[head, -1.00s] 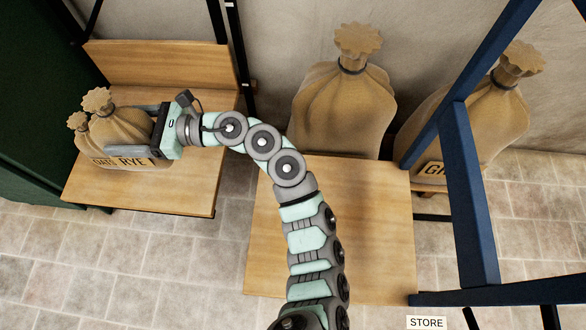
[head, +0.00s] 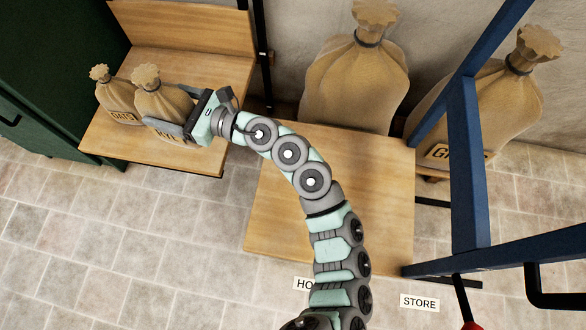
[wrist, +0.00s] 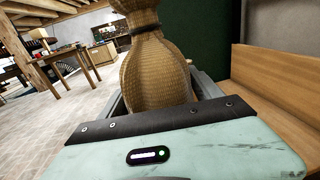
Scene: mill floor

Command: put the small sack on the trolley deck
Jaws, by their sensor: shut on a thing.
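My gripper (head: 160,108) is shut on a small tan sack (head: 147,76) with a tied neck, its fingers on either side of the body. The sack is upright at the right part of a wooden seat with a backboard (head: 115,148). I cannot tell whether its base touches the seat. Its label is mostly covered by a finger. In the wrist view the sack (wrist: 155,68) stands between the jaws. A second small sack, labelled OATS (head: 118,104), stands to its left. A flat wooden deck (head: 270,225) lies under my arm; I cannot tell if it is the trolley's.
Two large sacks stand by the wall, one behind the deck (head: 355,85) and one at the right (head: 520,95). A blue metal frame (head: 466,170) rises right of the deck. A green cabinet (head: 50,60) is at far left. A STORE sign (head: 419,303) is low at the right.

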